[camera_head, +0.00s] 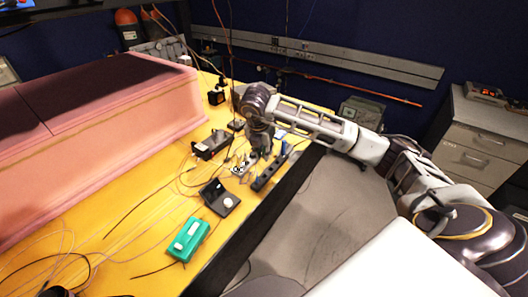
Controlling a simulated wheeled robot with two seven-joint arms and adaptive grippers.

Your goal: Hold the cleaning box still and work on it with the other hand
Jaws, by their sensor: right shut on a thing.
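A teal-green box with white parts on top (188,240), which looks like the cleaning box, lies on the yellow table (140,270) near its front edge. My right gripper (262,152) reaches in from the right and points down at the table, well beyond the green box. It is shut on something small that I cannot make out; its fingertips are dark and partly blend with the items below. My left gripper cannot be made out; only a dark part (59,291) shows at the bottom left edge.
A black device with a round white part (220,198) sits between the green box and my right gripper. A dark rack with blue pieces (268,172) lies at the table edge. Thin loose cables cross the table. A pink foam block (170,100) fills the back left.

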